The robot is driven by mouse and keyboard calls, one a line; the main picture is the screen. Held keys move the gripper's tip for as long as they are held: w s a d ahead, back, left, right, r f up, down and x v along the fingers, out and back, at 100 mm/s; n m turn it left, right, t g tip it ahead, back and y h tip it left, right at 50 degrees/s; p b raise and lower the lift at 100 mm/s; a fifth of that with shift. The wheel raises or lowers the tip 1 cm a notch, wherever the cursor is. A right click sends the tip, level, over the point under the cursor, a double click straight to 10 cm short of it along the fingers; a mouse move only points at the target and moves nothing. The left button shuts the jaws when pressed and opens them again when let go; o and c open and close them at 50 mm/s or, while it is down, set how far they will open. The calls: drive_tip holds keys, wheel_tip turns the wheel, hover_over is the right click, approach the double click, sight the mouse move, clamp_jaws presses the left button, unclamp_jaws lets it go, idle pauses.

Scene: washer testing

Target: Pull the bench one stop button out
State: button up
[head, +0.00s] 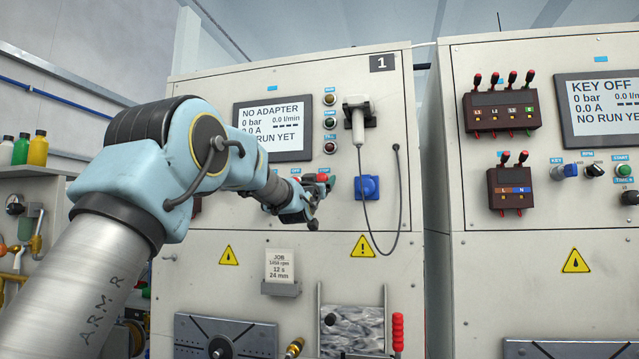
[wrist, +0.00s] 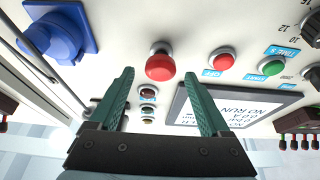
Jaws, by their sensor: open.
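The bench one stop button (wrist: 160,65) is a red mushroom head on a metal collar in the wrist view. It stands out from the pale panel, just beyond my fingertips and roughly centred between them. My gripper (wrist: 158,80) is open, with a green finger on each side and nothing held. In the head view my gripper (head: 322,192) is up close to the panel of bench one (head: 340,220). A bit of red (head: 323,177) shows beside the fingers, and my arm hides most of the controls there.
In the wrist view a red OFF button (wrist: 222,60) and a green START button (wrist: 270,67) sit to the right. A blue socket (wrist: 62,35) is at left. In the head view a hanging cable (head: 372,225) loops right of the gripper.

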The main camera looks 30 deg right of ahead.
drive_tip(key=b+v, duration=0.6)
drive_tip(key=v, duration=0.4)
drive_tip(key=shift+s+a+f, duration=0.1)
drive_tip(key=shift+a+f, duration=0.05)
